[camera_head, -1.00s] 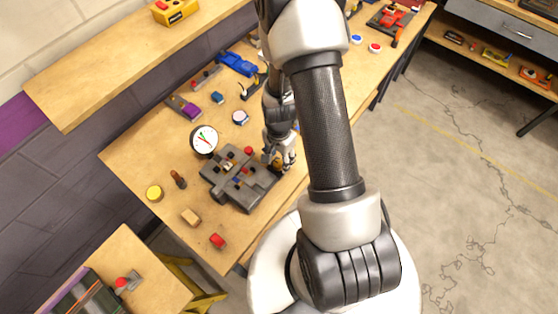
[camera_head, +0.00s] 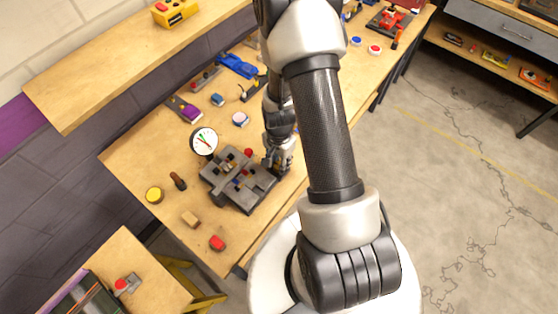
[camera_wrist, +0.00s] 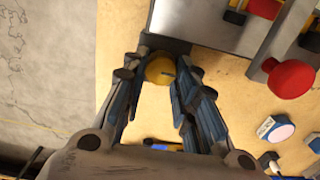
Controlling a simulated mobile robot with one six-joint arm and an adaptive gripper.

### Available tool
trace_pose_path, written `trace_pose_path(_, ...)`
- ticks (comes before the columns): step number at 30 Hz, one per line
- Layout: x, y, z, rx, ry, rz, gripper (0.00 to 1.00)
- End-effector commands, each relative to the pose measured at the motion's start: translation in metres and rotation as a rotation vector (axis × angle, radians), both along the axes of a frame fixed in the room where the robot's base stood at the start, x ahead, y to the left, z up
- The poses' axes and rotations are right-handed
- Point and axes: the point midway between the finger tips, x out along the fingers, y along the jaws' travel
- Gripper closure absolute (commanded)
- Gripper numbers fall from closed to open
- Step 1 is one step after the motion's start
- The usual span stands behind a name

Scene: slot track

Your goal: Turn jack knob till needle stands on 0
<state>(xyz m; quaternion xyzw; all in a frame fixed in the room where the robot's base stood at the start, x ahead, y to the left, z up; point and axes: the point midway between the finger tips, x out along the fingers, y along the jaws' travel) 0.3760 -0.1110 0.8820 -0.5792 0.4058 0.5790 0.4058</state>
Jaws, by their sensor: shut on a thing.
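My gripper (camera_head: 277,163) is at the right end of the grey slotted fixture (camera_head: 213,190) on the workbench. In the wrist view its two fingers (camera_wrist: 165,72) are closed around a round yellow knob (camera_wrist: 160,68) with a dark mark on its top. I take this for the jack knob; it sits against the fixture's end (camera_wrist: 205,22) and is hidden in the head view. The round dial gauge (camera_head: 204,140) with a white face stands at the fixture's far left corner. Red and green lines show on its face, but the needle's exact reading is too small to tell.
A red knob (camera_head: 248,152) is on the fixture's far side, close to my gripper; it also shows in the wrist view (camera_wrist: 288,80). A blue-and-white round item (camera_head: 240,119) lies behind. A brown-handled tool (camera_head: 178,181), wooden block (camera_head: 190,219) and red piece (camera_head: 217,243) lie left and in front.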

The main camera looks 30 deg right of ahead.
Motion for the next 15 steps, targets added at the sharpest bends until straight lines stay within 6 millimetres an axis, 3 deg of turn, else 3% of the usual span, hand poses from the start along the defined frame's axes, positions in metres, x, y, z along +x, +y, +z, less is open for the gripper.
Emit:
trace_pose_path(3, -0.0001, 0.0, 0.0001, 0.0, 0.0, 0.0, 0.97)
trace_pose_path(15, 0.0005, 0.0002, -0.0003, 0.0, 0.0, 0.092, 0.97)
